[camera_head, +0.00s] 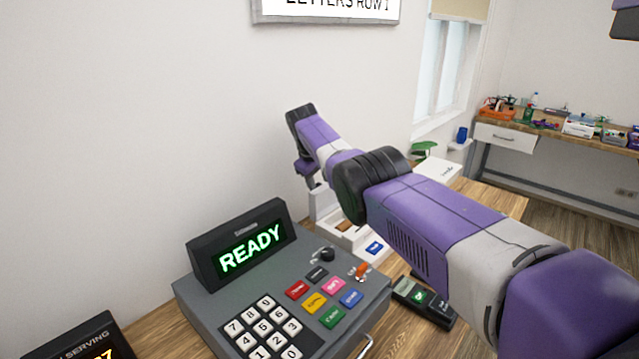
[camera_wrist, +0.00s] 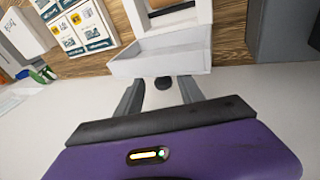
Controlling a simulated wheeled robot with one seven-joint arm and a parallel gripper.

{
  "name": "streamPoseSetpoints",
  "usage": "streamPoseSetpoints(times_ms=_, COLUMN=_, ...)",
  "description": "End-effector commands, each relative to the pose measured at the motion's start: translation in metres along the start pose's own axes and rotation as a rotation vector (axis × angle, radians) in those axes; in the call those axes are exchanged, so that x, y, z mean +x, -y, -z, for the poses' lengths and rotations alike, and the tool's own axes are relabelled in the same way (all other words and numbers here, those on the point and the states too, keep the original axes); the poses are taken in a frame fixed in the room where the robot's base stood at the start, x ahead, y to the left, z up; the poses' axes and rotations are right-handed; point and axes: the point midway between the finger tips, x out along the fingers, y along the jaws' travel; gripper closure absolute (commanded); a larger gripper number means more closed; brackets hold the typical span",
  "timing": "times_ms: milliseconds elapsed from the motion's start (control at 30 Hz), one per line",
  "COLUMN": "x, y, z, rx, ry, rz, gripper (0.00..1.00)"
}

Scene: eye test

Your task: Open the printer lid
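The white printer (camera_head: 345,240) stands on the wooden counter behind the cash register, partly hidden by my arm. A raised white panel, apparently its lid (camera_head: 322,204), stands at its wall side; the brownish inside shows. In the wrist view the lid (camera_wrist: 165,55) shows as a shallow white tray shape, with the printer's frame (camera_wrist: 172,17) beyond it. My gripper (camera_head: 311,185) is at the upper edge of the lid, close to the wall. In the wrist view its two grey fingers (camera_wrist: 160,86) are apart, with the tips partly hidden by the lid. Contact cannot be told.
The grey cash register (camera_head: 270,300) with a READY display fills the near counter. A card terminal (camera_head: 425,301) lies right of it. A white box (camera_head: 438,171) stands farther back. The wall (camera_head: 150,120) is close behind my gripper. A cluttered workbench (camera_head: 545,128) is at far right.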

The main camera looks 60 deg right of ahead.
Motion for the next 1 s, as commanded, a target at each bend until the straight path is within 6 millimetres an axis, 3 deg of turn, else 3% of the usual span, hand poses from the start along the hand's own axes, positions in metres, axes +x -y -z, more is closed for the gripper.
streamPoseSetpoints(times_ms=267, x=-0.007, y=0.0, z=0.001, rx=-0.001, ry=0.0, rz=0.0, gripper=0.55)
streamPoseSetpoints(times_ms=800, x=-0.068, y=0.0, z=0.001, rx=0.0, ry=-0.002, rz=-0.002, gripper=0.55)
streamPoseSetpoints(times_ms=1000, x=-0.078, y=0.0, z=0.0, rx=0.0, ry=0.0, rz=0.0, gripper=0.55)
